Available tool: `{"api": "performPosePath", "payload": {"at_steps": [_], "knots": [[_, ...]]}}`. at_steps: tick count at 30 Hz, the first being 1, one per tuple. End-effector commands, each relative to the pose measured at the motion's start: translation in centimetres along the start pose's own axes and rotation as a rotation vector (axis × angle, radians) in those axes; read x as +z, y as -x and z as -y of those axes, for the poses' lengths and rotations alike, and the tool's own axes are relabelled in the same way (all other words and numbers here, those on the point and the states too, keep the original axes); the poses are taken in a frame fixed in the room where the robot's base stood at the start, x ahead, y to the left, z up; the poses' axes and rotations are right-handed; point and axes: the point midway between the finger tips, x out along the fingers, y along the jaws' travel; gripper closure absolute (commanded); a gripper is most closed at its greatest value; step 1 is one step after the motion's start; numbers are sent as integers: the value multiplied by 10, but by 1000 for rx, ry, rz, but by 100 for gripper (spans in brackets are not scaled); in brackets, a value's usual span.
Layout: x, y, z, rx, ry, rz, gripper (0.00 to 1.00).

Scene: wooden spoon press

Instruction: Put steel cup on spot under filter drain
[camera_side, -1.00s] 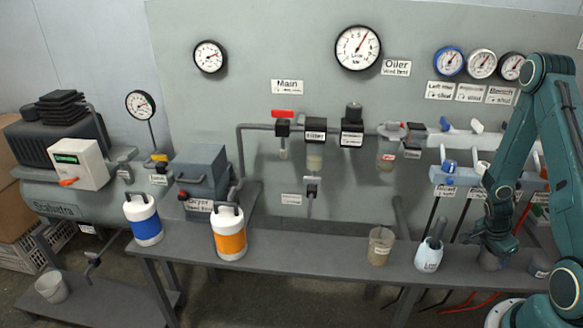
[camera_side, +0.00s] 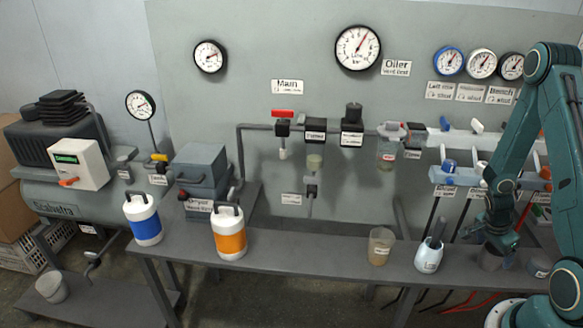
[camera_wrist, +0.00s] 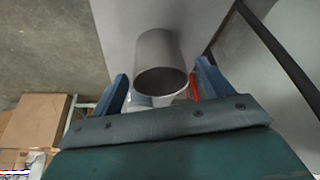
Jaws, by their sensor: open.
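The steel cup (camera_side: 489,260) is a plain grey cylinder standing on the bench at the right of the side view, partly hidden by my gripper. It also shows in the wrist view (camera_wrist: 158,52), with its open mouth facing the camera. My gripper (camera_wrist: 161,76) is open. Its two blue fingers are on either side of the cup, with a visible gap at each side. In the side view my gripper (camera_side: 494,248) is low over the bench at the cup. The filter drain (camera_side: 311,189) hangs under the filter bowl on the wall panel; I cannot make out a marked spot below it.
A white jug (camera_side: 428,257) with a dark tool in it and a brownish beaker (camera_side: 381,247) stand left of the cup. An orange canister (camera_side: 229,238) and a blue one (camera_side: 144,220) stand farther left. The bench (camera_side: 310,252) between orange canister and beaker is clear.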

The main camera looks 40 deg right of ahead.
Motion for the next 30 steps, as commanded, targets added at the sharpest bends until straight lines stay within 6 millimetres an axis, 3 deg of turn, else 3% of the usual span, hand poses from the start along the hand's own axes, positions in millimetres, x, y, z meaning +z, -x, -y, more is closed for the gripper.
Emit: {"api": "performPosePath", "payload": {"at_steps": [21,30], "knots": [[0,78,1,-3,1,-1,22],[0,96,0,-1,0,0,22]]}}
